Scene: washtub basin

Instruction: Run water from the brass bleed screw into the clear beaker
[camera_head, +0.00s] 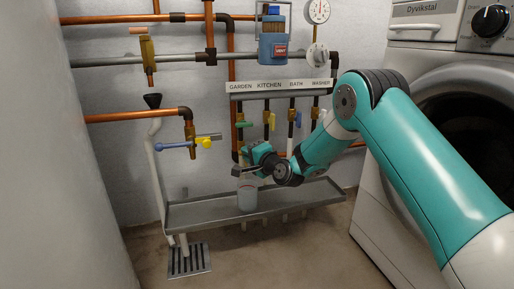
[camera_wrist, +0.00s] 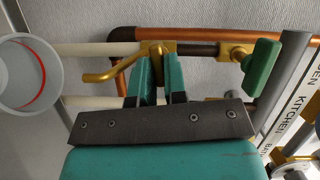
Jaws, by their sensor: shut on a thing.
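The clear beaker (camera_head: 247,196) stands upright in the grey drip tray (camera_head: 200,213), below the pipe labelled GARDEN. In the wrist view the beaker (camera_wrist: 30,75) is at the left edge, with a red line around it; I cannot tell whether water is in it. My gripper (camera_head: 246,160) is just above the beaker. In the wrist view my gripper (camera_wrist: 158,80) is shut on the brass bleed screw (camera_wrist: 156,48), whose head is mostly hidden between the fingers. A bent brass spout (camera_wrist: 102,75) beside it points toward the beaker. No water stream is visible.
A green handle (camera_wrist: 262,66) sits close by on the same pipe. Other labelled branches with coloured handles stand to its right. A blue-handled valve (camera_head: 175,145) and yellow knob (camera_head: 206,143) are further left. The washing machine (camera_head: 390,190) stands right, and a floor drain (camera_head: 190,262) lies below.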

